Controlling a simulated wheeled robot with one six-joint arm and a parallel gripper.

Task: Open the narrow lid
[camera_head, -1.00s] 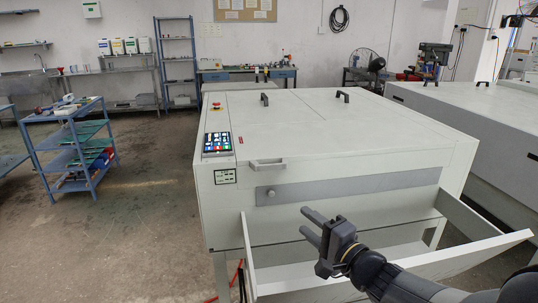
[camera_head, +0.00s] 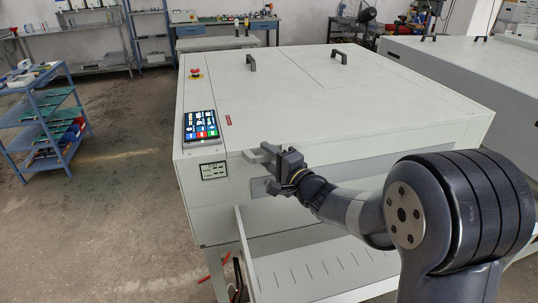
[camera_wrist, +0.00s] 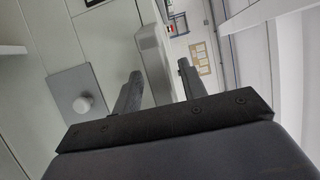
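The white plate processor (camera_head: 330,115) fills the middle of the head view, its top closed and crossed by lid seams. Which panel is the narrow lid I cannot tell for sure. A light grey handle (camera_head: 249,157) sticks out at the top front edge, right of the control panel, partly hidden by my gripper (camera_head: 266,152). In the wrist view the pale handle (camera_wrist: 153,52) runs between the two dark fingers of my gripper (camera_wrist: 158,82). The fingers stand apart, with gaps beside the handle. Two black handles, left (camera_head: 251,62) and right (camera_head: 339,56), stand at the far side of the top.
The lit control panel (camera_head: 200,128) and a red stop button (camera_head: 195,73) sit on the left of the top. An open white tray (camera_head: 315,268) juts from the front below my arm. A blue shelf cart (camera_head: 45,120) stands left, with clear floor between.

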